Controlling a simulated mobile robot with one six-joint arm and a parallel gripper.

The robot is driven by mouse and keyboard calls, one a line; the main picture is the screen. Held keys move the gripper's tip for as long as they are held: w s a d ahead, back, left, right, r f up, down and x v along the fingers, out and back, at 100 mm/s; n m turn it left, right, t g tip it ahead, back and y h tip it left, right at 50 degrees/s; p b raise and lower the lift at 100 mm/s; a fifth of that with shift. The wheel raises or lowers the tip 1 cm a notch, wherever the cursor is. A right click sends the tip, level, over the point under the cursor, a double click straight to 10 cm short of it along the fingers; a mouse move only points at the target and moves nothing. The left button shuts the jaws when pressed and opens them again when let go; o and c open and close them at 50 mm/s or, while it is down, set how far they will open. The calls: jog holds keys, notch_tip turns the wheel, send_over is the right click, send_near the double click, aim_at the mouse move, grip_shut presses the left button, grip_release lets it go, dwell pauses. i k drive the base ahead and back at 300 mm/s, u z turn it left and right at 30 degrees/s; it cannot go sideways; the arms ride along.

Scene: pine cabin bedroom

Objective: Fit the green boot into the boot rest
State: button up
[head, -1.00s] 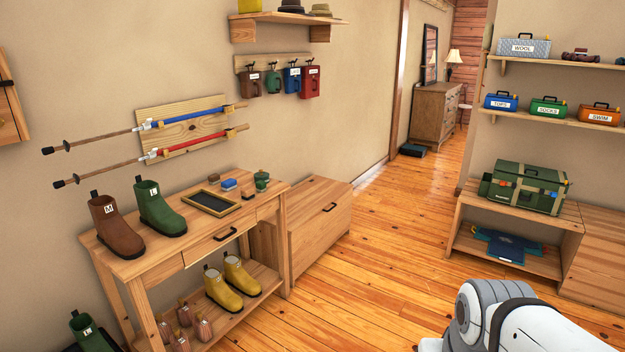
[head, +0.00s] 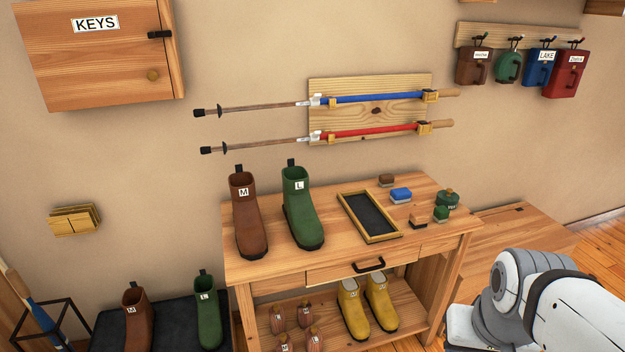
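A green boot (head: 300,215) labelled L stands upright on the wooden table (head: 266,271), to the right of a brown boot marked M. A second green boot (head: 207,310), also labelled L, stands on a dark mat (head: 170,322) low at the left, beside another brown boot. I cannot tell for sure which thing is the boot rest; a black tray with a yellow wooden frame (head: 370,216) lies on the table right of the boots. My arm shows at the lower right, but my gripper is out of view.
Brushes and a green tin (head: 447,200) sit on the table's right side. Yellow boots (head: 353,306) and wooden boot-shaped pieces (head: 305,313) are on the lower shelf. A wooden chest (head: 510,235) stands to the right. A black rack (head: 45,325) is at the far left.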

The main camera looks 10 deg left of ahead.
aim_at(374, 224)
jog(key=u, duration=0.5)
jog(key=i, duration=1.25)
jog(key=u, duration=0.4)
jog(key=k, duration=0.95)
jog(key=u, duration=0.15)
jog(key=i, duration=0.95)
